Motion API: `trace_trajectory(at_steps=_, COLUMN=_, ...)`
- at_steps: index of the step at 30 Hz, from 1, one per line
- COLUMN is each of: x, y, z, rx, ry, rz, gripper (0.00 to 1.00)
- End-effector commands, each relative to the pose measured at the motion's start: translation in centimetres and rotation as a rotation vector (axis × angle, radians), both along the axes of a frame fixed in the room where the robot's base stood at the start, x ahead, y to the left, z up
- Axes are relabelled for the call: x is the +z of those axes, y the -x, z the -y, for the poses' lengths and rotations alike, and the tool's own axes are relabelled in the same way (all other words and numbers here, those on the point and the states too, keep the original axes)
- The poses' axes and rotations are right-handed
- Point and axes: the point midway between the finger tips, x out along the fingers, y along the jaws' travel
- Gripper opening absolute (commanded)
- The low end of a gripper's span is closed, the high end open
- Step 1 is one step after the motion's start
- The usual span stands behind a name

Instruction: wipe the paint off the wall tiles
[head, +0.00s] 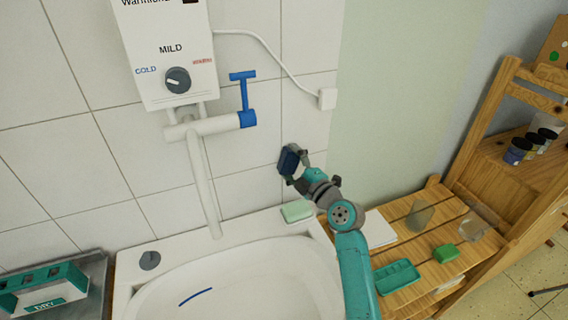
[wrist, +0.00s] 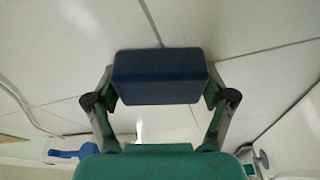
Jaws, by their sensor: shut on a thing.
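My gripper (head: 296,163) is shut on a dark blue block (head: 288,161), which looks like a sponge. In the wrist view the block (wrist: 160,77) sits between both fingers, its broad face towards the camera. I hold it above the right rear of the sink, close to the white wall tiles (head: 240,160). I cannot tell whether it touches them. The tiles (wrist: 225,25) show grey joints and look plain white. No paint mark shows on them, though the block and arm hide a part. A blue streak (head: 195,296) lies in the sink basin.
A white water heater (head: 165,50) with a blue-handled tap (head: 243,100) hangs left of my gripper. A pale green bar (head: 297,211) lies on the sink rim (head: 240,233). The wooden bench (head: 400,302) at right holds a green dish (head: 396,277), green block (head: 446,253) and clear cups (head: 472,228).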

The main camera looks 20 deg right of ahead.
Motion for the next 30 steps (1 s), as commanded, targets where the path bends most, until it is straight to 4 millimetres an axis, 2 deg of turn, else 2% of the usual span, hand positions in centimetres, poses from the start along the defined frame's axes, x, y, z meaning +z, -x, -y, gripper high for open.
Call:
trace_trajectory(at_steps=18, x=0.0, y=0.1, z=3.7, rx=-0.006, ry=0.001, rz=0.001, gripper=0.47)
trace_trajectory(at_steps=25, x=0.0, y=-0.2, z=3.7, rx=-0.002, ry=0.002, rz=0.001, gripper=0.46)
trace_trajectory(at_steps=30, x=0.0, y=-0.1, z=2.9, rx=-0.001, ry=0.002, rz=0.001, gripper=0.46)
